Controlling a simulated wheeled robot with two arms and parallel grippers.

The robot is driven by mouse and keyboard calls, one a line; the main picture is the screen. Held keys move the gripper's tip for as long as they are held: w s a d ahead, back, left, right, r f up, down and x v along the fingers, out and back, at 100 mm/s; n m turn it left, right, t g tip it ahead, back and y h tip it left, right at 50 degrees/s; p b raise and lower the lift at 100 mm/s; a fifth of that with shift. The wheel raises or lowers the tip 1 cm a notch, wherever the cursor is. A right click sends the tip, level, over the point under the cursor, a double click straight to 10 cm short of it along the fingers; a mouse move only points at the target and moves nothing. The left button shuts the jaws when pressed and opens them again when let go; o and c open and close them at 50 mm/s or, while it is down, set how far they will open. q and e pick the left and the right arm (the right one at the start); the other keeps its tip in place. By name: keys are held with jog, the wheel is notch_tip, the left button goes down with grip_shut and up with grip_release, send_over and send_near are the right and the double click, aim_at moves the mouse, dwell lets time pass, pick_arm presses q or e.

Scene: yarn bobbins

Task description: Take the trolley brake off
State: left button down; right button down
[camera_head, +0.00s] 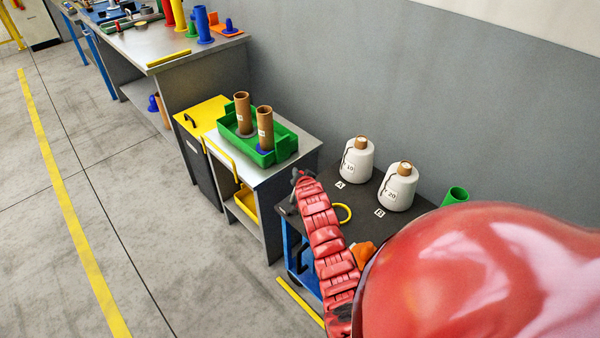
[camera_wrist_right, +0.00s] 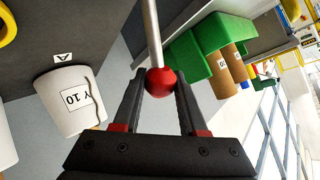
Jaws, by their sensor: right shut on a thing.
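The trolley (camera_head: 368,228) has a dark top and a blue frame, and stands against the grey wall. In the right wrist view, a lever with a grey rod (camera_wrist_right: 152,32) ends in a red ball knob (camera_wrist_right: 160,82). My right gripper (camera_wrist_right: 157,90) is shut on this knob, with one dark finger on each side. In the head view my right gripper (camera_head: 297,178) is small, at the trolley's far left corner, and the knob cannot be made out there. My left gripper is not in view.
Two white yarn bobbins (camera_head: 356,160) (camera_head: 398,187) stand on the trolley by labels A and B, with a yellow ring (camera_head: 342,212) nearer. A cabinet (camera_head: 262,178) beside it carries a green tray (camera_head: 286,145) with two brown tubes. Open floor lies left.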

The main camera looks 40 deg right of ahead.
jog(key=shift+s+d+f, duration=0.15)
jog(key=shift+f, duration=0.05)
jog(key=c, duration=0.7)
grip_release()
jog(key=shift+c, duration=0.2)
jog(key=o, duration=0.3)
jog(key=shift+d, duration=0.1)
jog(key=shift+r, duration=0.15)
jog(key=shift+s+a+r, duration=0.2)
jog(key=shift+s+a, duration=0.25)
jog(key=shift+s, duration=0.1)
jog(key=b+v, duration=0.2)
jog(key=v, duration=1.3)
jog(key=shift+s+a+r, duration=0.2)
jog(key=shift+s+a, duration=0.05)
